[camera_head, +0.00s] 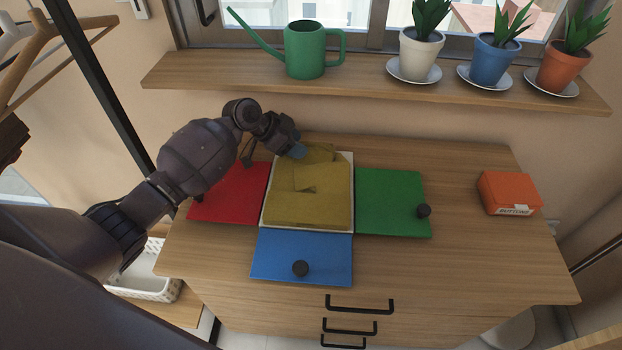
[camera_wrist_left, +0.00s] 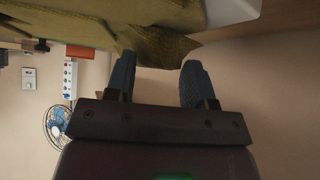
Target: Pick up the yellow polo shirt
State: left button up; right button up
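The yellow polo shirt (camera_head: 310,208) lies folded on a white-edged board in the middle of the dresser top. My left gripper (camera_head: 298,151) is at the shirt's far edge, near its upper left. In the left wrist view my left gripper (camera_wrist_left: 158,64) has its two blue fingers well apart. A corner of the yellow shirt (camera_wrist_left: 150,42) hangs at and between the fingertips, and neither finger visibly pinches it. My right gripper is in neither view.
Red (camera_head: 230,193), green (camera_head: 390,201) and blue (camera_head: 320,255) panels surround the board, with black knobs on the green and blue ones. An orange box (camera_head: 509,192) sits at right. A shelf (camera_head: 370,82) above holds a green watering can (camera_head: 305,50) and potted plants.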

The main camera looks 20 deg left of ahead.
pick_arm(q)
jog(key=shift+c, duration=1.1)
jog(key=shift+r, duration=0.1)
